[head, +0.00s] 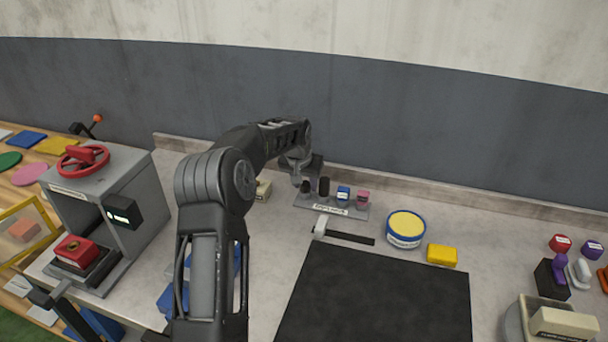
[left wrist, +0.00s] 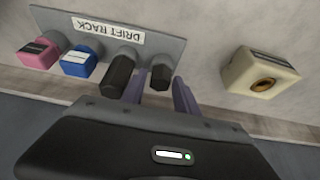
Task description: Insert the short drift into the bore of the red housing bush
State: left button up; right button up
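The drift rack (head: 332,208) stands near the back wall and holds two dark drifts, a blue piece and a pink piece. The shorter dark drift (left wrist: 160,77) is at the rack's end in the left wrist view, beside the taller dark drift (left wrist: 119,72). My left gripper (left wrist: 160,94) is over that end, its two fingers apart, one on each side of the shorter drift. I cannot tell whether they touch it. The red housing bush (head: 75,250) sits in the grey press at the left, its bore facing up. My right gripper is not in view.
A beige block with a brass-coloured bore (left wrist: 262,73) stands beside the rack. The grey press (head: 140,240) with a red handwheel (head: 83,160) is at the left.

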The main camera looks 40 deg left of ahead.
pick_arm(q)
jog(key=shift+f, duration=0.2)
grip_shut()
dwell(0.3)
dwell(0.5)
